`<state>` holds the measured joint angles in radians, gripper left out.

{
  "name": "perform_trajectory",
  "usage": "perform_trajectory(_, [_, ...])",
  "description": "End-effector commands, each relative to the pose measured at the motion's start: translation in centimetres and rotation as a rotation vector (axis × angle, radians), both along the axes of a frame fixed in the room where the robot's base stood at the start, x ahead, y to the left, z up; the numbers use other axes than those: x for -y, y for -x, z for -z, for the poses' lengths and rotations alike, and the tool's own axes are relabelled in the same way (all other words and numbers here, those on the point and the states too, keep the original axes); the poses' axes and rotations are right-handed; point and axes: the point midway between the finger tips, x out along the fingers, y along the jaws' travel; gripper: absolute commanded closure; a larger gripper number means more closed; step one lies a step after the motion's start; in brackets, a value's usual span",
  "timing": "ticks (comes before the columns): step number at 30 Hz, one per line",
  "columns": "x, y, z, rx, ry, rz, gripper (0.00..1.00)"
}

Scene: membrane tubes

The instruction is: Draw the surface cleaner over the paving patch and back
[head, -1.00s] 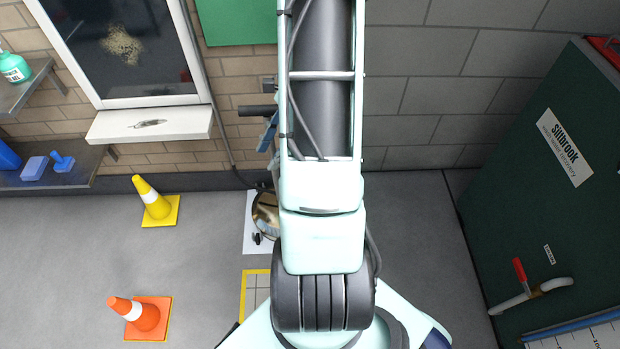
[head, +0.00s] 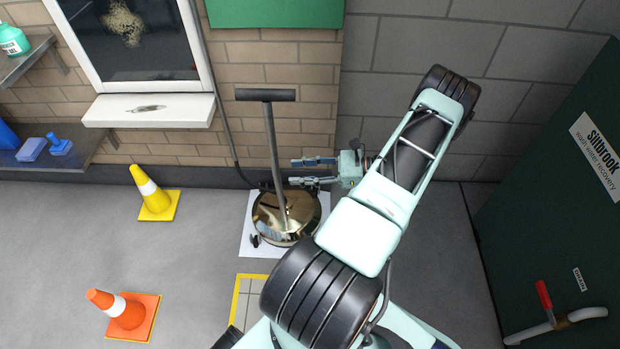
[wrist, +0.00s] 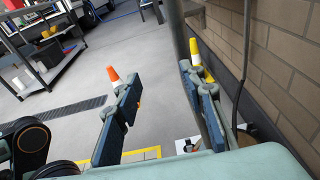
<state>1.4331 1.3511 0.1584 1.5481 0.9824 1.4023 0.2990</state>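The surface cleaner (head: 270,222) is a round brass-coloured dome with a tall grey handle (head: 273,145) ending in a dark crossbar. It stands upright on a white sheet (head: 255,250) by the wall. The paving patch (head: 246,300), pale tiles with a yellow border, lies in front of it, partly hidden by my arm; its yellow edge shows in the wrist view (wrist: 148,153). My gripper (head: 292,172) is open and empty, its fingertips pointing left at the handle, just right of it. In the wrist view the handle (wrist: 179,35) runs close by the right finger; contact is unclear.
A yellow cone (head: 153,193) and an orange cone (head: 125,312) stand on the floor at left. A window sill (head: 148,110) and shelves (head: 45,170) project from the brick wall. A dark green cabinet (head: 550,240) with a red-handled tap stands at right.

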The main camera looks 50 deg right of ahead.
Motion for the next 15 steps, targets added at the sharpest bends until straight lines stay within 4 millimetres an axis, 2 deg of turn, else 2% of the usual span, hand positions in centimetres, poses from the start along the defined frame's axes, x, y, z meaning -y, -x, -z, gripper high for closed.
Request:
perform_trajectory(1, [0.7,0.3,1.4,0.028,-0.025,0.043,0.63])
perform_trajectory(6, [2.3,0.8,3.0,0.105,-0.071,0.137,0.63])
perform_trajectory(15, [3.2,1.1,3.5,0.143,-0.09,0.184,0.63])
